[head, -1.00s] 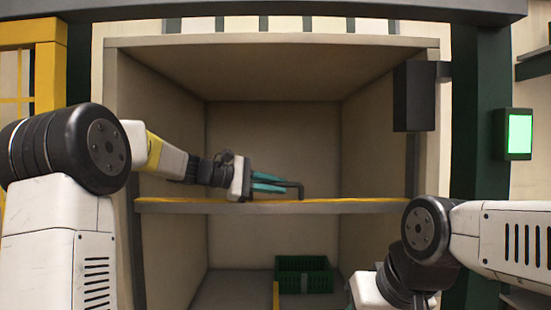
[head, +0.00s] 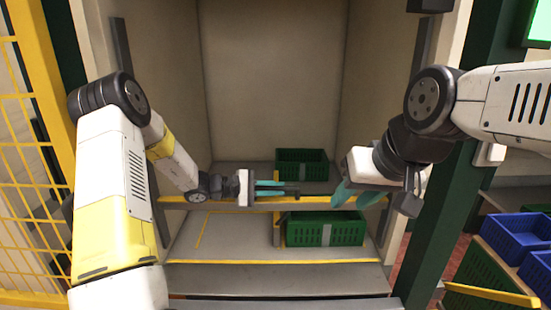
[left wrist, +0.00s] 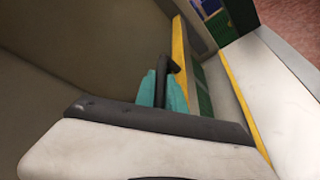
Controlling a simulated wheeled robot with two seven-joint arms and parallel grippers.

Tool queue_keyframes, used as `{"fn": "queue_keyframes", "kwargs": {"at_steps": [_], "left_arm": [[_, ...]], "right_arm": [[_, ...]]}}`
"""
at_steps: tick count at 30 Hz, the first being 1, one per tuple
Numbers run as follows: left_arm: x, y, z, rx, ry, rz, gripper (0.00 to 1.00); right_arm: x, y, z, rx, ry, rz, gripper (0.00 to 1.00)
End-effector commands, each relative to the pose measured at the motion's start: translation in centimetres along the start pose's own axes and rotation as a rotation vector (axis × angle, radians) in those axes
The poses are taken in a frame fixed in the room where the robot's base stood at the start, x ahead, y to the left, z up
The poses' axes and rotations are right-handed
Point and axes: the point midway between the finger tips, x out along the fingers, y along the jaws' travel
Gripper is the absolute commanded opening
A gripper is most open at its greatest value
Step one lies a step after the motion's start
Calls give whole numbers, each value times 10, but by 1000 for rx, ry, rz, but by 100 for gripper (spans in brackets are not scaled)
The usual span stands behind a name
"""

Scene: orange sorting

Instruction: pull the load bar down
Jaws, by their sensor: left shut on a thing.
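The load bar (head: 315,201), grey with a yellow edge, spans the front of the open bay low in the head view. A dark bent handle (head: 291,188) stands on it near the middle. My left gripper (head: 270,188) is shut on this handle with its teal fingers. In the left wrist view the dark handle (left wrist: 160,85) sits between the fingers, beside the bar's yellow edge (left wrist: 180,45). My right gripper (head: 357,198) is near the bar's right end, its teal fingers apart and nothing visible between them.
One green crate (head: 302,152) stands deeper in the bay; another (head: 325,232) is nearer, below the bar. A yellow fence (head: 40,150) is at left, a dark green post (head: 478,170) at right. Blue bins (head: 520,236) stand beyond it.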

Motion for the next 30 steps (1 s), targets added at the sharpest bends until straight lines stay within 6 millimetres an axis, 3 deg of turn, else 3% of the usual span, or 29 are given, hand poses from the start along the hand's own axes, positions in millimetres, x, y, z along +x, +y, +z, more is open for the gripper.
{"fn": "queue_keyframes", "kwargs": {"at_steps": [1,6,13,19,30], "left_arm": [[4,-19,-9,-12,-3,-4,0],[15,-63,-36,-9,-3,-4,0],[26,-103,-62,-6,-2,-2,0],[30,-121,-74,-3,-1,-2,0],[32,-129,-78,-5,3,-7,0]], "right_arm": [[0,0,0,0,0,0,36],[0,0,0,0,0,0,36],[0,0,0,0,0,0,36],[0,0,0,0,0,0,36],[0,0,0,0,0,0,36]]}}
